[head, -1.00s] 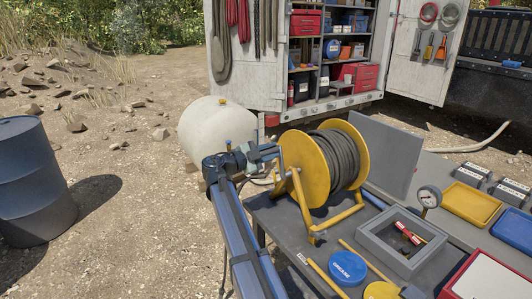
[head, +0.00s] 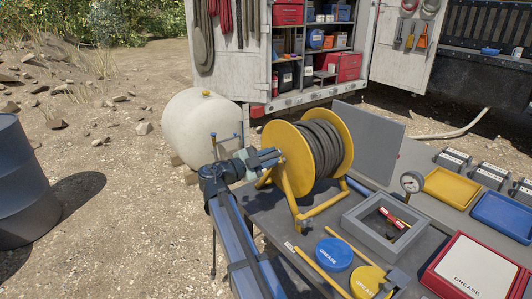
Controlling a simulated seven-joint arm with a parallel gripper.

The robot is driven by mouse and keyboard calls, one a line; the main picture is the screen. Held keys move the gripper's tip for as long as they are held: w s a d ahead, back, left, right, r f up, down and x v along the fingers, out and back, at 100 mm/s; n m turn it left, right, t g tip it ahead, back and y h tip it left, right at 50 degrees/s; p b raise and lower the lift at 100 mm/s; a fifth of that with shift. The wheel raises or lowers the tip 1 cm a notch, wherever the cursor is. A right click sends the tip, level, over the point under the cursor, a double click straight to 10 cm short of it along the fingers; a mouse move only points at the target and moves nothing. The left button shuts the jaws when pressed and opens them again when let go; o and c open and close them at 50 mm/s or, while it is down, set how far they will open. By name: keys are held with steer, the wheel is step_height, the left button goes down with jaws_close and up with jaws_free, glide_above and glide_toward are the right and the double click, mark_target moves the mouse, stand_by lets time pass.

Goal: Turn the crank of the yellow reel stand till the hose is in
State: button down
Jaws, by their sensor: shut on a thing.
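The yellow reel stand (head: 318,207) stands on the dark table, its yellow flanged drum upright. Dark grey hose (head: 321,147) is wound around the drum between the flanges. My gripper (head: 272,156) is at the left face of the near flange, at about hub height, and is shut on the crank's handle. The jaws and my wrist hide most of the crank, so its angle is hard to read. I cannot make out the hose's free end.
A grey open box (head: 356,222) with red-handled items, a gauge (head: 411,182), a blue grease lid (head: 334,254) and yellow rods (head: 318,270) lie right of and in front of the reel. A white tank (head: 203,127) stands behind my arm.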

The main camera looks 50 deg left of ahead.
steer(key=shift+d+f, duration=0.35)
steer(key=shift+d, duration=0.05)
stand_by(0.4)
steer(key=c, duration=0.9)
jaws_free()
steer(key=shift+s, duration=0.1)
steer(key=s, duration=1.3)
steer(key=shift+s, duration=0.35)
